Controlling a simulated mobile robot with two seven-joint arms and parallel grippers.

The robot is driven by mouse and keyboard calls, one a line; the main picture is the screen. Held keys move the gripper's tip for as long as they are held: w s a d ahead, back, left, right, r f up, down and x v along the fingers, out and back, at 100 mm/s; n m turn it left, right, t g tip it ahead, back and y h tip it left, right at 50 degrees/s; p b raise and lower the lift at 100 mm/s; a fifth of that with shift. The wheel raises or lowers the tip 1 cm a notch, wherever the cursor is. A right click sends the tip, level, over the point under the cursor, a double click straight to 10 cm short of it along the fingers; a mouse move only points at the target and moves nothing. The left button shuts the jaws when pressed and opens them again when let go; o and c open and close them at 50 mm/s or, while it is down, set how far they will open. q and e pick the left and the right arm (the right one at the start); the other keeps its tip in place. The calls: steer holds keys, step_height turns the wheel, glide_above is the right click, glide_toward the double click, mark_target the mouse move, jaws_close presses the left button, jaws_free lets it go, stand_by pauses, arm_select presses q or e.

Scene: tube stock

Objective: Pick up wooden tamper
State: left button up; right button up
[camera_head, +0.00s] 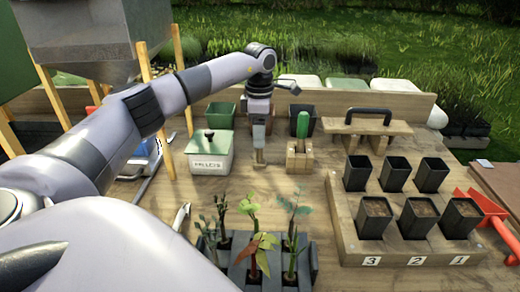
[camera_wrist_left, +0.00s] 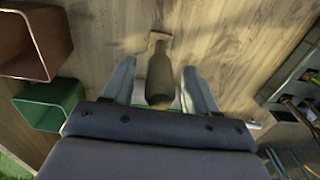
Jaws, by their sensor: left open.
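The wooden tamper (camera_head: 259,146) stands on the wooden bench, left of the middle in the head view, just right of the white lidded box. In the left wrist view the brown tamper (camera_wrist_left: 160,76) shows between the two fingers. My left gripper (camera_head: 259,122) points down over the tamper and partly hides its top. In the left wrist view my left gripper (camera_wrist_left: 160,92) is open, with a finger on each side of the tamper and a visible gap at each side. My right gripper is not in view.
The lidded white box (camera_head: 210,155) stands close left, a wooden holder (camera_head: 300,157) with a green handle close right. Seedlings in a dark tray (camera_head: 262,270) are in front. Black pots sit on a wooden rack (camera_head: 350,235) at right.

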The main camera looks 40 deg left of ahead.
arm_select(q)
steer(key=shift+f, duration=0.45)
steer(key=shift+c, duration=0.3)
jaws_close()
steer(key=shift+r, duration=0.15)
